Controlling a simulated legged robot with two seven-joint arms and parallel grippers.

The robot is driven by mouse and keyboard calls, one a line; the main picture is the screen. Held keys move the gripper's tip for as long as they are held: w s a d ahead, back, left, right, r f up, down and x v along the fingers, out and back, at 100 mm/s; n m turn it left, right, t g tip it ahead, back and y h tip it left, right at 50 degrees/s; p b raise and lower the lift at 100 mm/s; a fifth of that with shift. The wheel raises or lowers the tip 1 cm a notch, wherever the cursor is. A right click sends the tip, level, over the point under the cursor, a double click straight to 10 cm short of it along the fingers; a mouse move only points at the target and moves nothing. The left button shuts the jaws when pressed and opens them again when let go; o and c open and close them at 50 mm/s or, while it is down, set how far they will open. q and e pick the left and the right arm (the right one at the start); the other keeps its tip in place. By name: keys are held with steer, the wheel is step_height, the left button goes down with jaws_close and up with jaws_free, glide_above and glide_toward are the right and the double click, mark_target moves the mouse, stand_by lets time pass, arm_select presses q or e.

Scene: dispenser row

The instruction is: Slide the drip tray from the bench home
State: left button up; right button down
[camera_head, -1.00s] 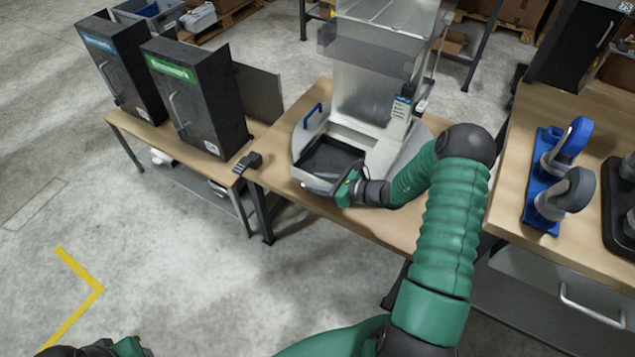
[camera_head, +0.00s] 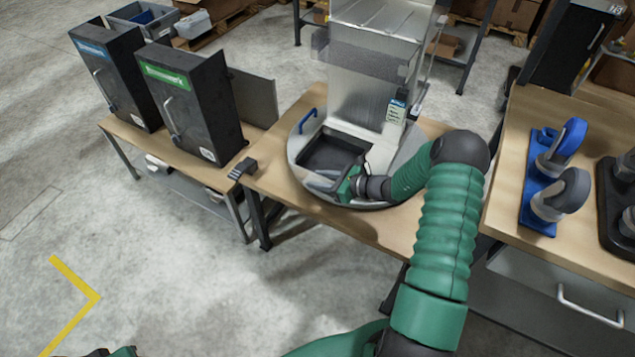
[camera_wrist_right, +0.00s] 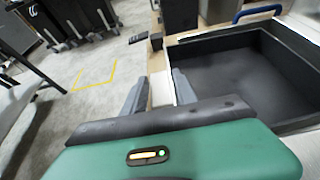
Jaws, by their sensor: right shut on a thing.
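The drip tray (camera_head: 332,152) is a dark, shallow square tray with a pale front. It lies flat at the foot of the silver dispenser (camera_head: 372,90), over its round base (camera_head: 295,150). In the right wrist view the tray's dark inside (camera_wrist_right: 235,72) fills the right side. My right gripper (camera_head: 343,186) is at the tray's front edge. Its two fingers (camera_wrist_right: 161,92) are shut on a pale tab at the tray's front, which is mostly hidden by the gripper in the head view. Only a sliver of my left arm shows at the bottom left; its jaws cannot be made out.
A blue handle (camera_head: 307,121) stands beside the tray's left rear. A small dark block (camera_head: 243,168) lies on the bench's left edge. Two dark cabinets stand farther left, one with a green label (camera_head: 200,105). A blue rack (camera_head: 541,190) sits on the right-hand bench.

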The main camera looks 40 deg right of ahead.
steer(key=shift+w+d, duration=0.2)
steer(key=shift+d, duration=0.3)
steer(key=shift+w+d, duration=0.2)
steer(key=shift+d, duration=0.25)
steer(key=c, duration=0.9)
jaws_free()
